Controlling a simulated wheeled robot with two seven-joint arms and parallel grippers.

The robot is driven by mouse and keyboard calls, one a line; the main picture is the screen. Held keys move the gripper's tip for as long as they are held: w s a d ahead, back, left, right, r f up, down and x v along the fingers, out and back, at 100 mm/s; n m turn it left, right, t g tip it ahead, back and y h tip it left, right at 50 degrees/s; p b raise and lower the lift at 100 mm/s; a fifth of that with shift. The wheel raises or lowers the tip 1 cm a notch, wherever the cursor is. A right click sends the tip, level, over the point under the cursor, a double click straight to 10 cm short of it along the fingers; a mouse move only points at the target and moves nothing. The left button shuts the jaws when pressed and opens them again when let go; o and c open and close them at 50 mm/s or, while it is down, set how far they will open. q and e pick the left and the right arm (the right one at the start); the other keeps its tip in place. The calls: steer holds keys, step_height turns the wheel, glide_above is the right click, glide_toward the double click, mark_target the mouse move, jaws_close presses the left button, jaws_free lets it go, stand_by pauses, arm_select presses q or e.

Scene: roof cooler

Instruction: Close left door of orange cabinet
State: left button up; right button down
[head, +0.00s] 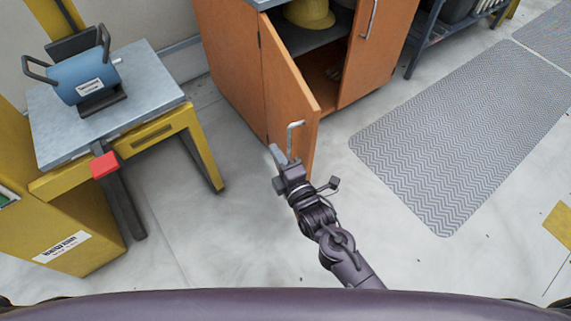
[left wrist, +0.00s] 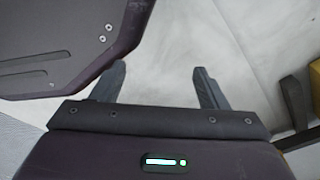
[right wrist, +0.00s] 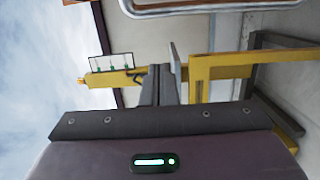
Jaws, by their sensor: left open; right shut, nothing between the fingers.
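The orange cabinet (head: 228,50) stands at the top middle of the head view. Its left door (head: 287,95) stands open, swung out toward me, with a silver bar handle (head: 293,138) near its free edge. The right door (head: 375,45) is shut. My right gripper (head: 276,153) is shut and empty, just beside the left door's handle; whether it touches the door I cannot tell. Its closed fingers show in the right wrist view (right wrist: 158,85), below a silver bar. My left gripper (left wrist: 162,88) is open and empty over the floor, outside the head view.
A yellow-framed table (head: 130,95) with a blue device (head: 82,80) stands at the left. A yellow helmet (head: 309,13) sits on a shelf inside the cabinet. A grey mat (head: 465,125) lies at the right. The floor between table and door is clear.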

arm_select(q)
steer(key=shift+s+a+f, duration=0.15)
steer(key=shift+s, duration=0.5)
arm_select(e)
steer(key=w, duration=0.1)
steer(key=w+d, duration=0.1)
steer(key=w, duration=0.1)
steer(key=w+d, duration=0.1)
steer(key=shift+w, duration=0.15)
arm_select(q)
steer(key=shift+w, duration=0.3)
arm_select(e)
steer(key=shift+d+f, duration=0.1)
steer(key=shift+d, duration=0.05)
